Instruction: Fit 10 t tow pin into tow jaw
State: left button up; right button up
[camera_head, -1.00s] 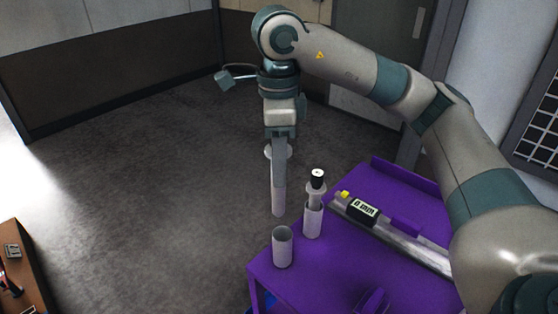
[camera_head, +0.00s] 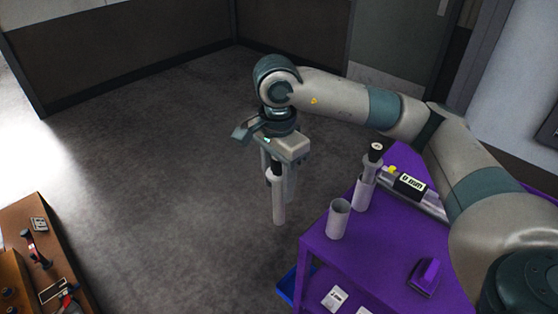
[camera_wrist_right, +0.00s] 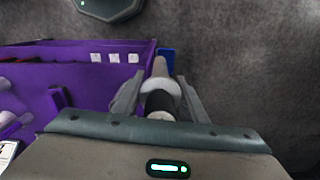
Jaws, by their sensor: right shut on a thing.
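My right gripper (camera_head: 278,172) is shut on a pale tow pin (camera_head: 279,205) with a black top. The pin hangs roughly upright over the floor, left of the purple trolley and clear of it. In the right wrist view the gripper (camera_wrist_right: 160,97) has its fingers on both sides of the pin (camera_wrist_right: 159,72), by its pale collar and black end. I cannot make out a tow jaw in either view. My left gripper is not in view.
The purple trolley (camera_head: 390,262) carries an empty grey tube (camera_head: 339,218), another tube (camera_head: 363,195) with a black-topped pin in it, and a gauge (camera_head: 411,184). A brown bench (camera_head: 40,262) with small tools is at lower left. Open floor lies between.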

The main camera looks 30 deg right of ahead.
jog(key=s+a+f+n, duration=0.1)
jog(key=s+f+n, duration=0.3)
jog(key=f+n, duration=0.3)
jog(key=s+a+f+n, duration=0.2)
jog(key=s+f+n, duration=0.2)
jog(key=f+n, duration=0.4)
jog(key=shift+s+f+n+b, duration=0.3)
jog(key=shift+f+b, duration=0.15)
jog(key=shift+f, duration=2.5)
